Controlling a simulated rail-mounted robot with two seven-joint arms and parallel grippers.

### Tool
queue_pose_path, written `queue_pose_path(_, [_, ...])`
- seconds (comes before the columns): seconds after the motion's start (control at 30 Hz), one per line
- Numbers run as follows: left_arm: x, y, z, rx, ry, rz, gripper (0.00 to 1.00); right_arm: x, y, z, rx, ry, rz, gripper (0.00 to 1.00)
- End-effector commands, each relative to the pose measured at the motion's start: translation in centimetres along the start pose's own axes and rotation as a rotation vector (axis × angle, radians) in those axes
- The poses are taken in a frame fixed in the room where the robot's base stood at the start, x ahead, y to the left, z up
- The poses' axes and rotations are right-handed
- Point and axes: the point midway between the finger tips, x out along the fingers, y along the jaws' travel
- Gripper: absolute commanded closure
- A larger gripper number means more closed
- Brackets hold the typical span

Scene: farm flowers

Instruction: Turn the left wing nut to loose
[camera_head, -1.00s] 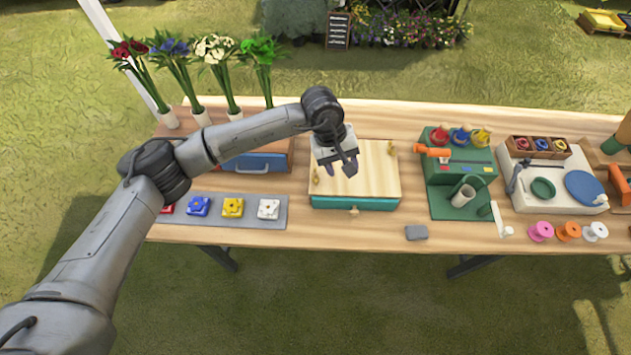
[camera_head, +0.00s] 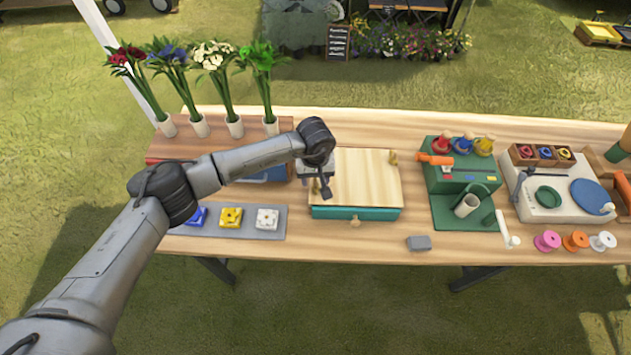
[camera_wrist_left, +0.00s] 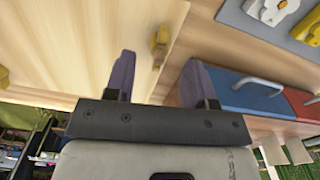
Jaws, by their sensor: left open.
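The left wing nut (camera_head: 315,187) is a small brass-yellow piece near the left edge of the pale wooden board (camera_head: 360,185). My left gripper (camera_head: 326,192) is just above it and partly hides it in the head view. In the left wrist view the left gripper (camera_wrist_left: 160,80) is open, with its two purple fingers apart. The left wing nut (camera_wrist_left: 160,47) shows in line with the gap between the fingers, apart from them. The right wing nut (camera_head: 393,157) sits at the board's right edge. My right gripper is not in view.
Under the board is a teal drawer with a knob (camera_head: 355,222). A grey tray (camera_head: 276,234) with coloured flower blocks is at the front left. A blue-fronted drawer unit stands left of the board, and a green stand (camera_head: 463,212) is to the right.

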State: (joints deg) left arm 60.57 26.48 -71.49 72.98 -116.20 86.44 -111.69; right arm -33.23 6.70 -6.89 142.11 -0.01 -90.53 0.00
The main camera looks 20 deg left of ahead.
Motion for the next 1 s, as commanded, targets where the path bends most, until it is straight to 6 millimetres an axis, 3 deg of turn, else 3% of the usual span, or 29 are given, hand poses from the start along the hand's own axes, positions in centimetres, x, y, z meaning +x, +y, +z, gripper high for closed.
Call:
queue_pose_path(0.23, [2.2,0.0,0.0,-0.002,-0.001,0.0,0.5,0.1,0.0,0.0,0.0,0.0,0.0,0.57])
queue_pose_path(0.67, [2.6,0.0,0.0,-0.001,0.0,0.001,0.51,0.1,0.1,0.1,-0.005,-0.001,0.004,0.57])
queue_pose_path(1.0, [2.6,0.0,0.0,-0.001,0.0,0.001,0.84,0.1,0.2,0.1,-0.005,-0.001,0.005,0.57])
